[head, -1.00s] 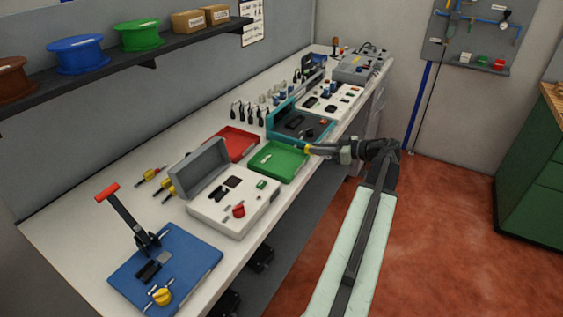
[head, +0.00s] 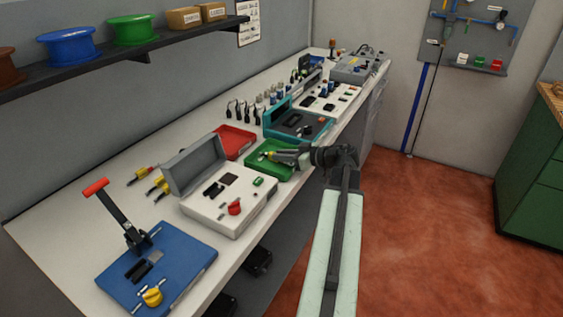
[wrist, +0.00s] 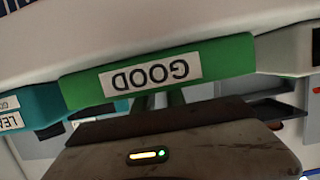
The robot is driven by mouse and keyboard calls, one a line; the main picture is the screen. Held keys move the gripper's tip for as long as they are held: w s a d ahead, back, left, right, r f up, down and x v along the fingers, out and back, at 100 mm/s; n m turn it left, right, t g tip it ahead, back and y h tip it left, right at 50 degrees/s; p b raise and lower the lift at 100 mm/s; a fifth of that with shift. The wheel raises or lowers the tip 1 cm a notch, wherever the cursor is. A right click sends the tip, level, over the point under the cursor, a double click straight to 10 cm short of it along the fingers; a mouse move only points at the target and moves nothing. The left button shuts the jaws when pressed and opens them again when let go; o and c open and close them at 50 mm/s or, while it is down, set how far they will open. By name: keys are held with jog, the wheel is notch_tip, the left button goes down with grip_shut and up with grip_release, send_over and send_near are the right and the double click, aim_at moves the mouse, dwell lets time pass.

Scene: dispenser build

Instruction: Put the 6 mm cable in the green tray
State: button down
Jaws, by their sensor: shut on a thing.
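My gripper (head: 272,155) is over the green tray, reaching in from the right. It is shut on a small yellow thing (head: 270,154) at its tip, too small to identify surely as the 6 mm cable. In the wrist view my fingers point toward the tray; the held thing is hidden there.
A red tray (head: 236,141) lies behind the green one. A white case with a raised grey lid (head: 192,165) stands close on the near side. A teal case (head: 290,131) stands close on the far side. The floor to the right is clear.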

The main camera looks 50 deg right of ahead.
jog(key=c, duration=1.4)
grip_release()
jog(key=shift+s+r, duration=0.15)
jog(key=shift+r, duration=0.15)
jog(key=shift+p+v, duration=1.85)
jog(key=shift+v, duration=4.05)
jog(key=shift+f, duration=0.1)
